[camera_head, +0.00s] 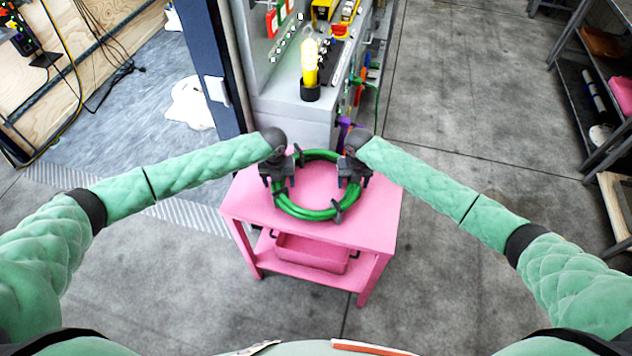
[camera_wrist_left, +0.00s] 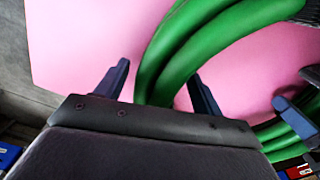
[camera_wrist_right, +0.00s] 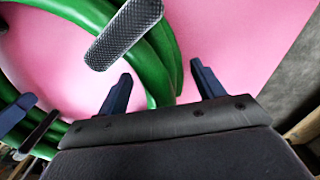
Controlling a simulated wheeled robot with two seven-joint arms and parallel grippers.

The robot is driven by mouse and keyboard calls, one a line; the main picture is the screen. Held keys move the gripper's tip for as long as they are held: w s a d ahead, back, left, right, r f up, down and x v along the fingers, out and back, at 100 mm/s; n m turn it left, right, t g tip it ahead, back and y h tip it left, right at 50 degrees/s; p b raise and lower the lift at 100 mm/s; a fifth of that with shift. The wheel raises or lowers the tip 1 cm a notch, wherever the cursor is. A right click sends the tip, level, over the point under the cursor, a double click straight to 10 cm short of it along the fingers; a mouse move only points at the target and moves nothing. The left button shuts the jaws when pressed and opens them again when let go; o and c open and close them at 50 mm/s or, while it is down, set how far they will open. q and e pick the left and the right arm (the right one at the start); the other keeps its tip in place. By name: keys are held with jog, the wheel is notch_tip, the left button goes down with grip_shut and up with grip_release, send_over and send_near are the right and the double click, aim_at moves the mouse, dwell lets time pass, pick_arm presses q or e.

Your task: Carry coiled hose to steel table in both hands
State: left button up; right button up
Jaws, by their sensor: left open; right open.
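The coiled green hose (camera_head: 308,213) lies flat on top of a pink table (camera_head: 365,235), held in a ring by dark ties. My left gripper (camera_head: 279,185) is over the left side of the coil, open; in the left wrist view the hose strands (camera_wrist_left: 185,50) pass between its fingers (camera_wrist_left: 157,70). My right gripper (camera_head: 352,182) is over the right side, open; in the right wrist view the hose (camera_wrist_right: 155,70) runs between its fingers (camera_wrist_right: 160,69). I cannot tell which surface is the steel table.
The pink table has a lower shelf with a pink bin (camera_head: 312,254). Behind it stands a grey tool cabinet (camera_head: 290,118) with a yellow lamp (camera_head: 309,65). Dark metal shelving (camera_head: 570,75) is at the far right. Concrete floor between is clear.

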pick_arm(q)
grip_shut()
pick_arm(e)
grip_shut()
pick_arm(q)
jog(key=shift+w+r, duration=0.1)
jog(key=shift+r, duration=0.05)
pick_arm(e)
jog(key=shift+r, duration=0.15)
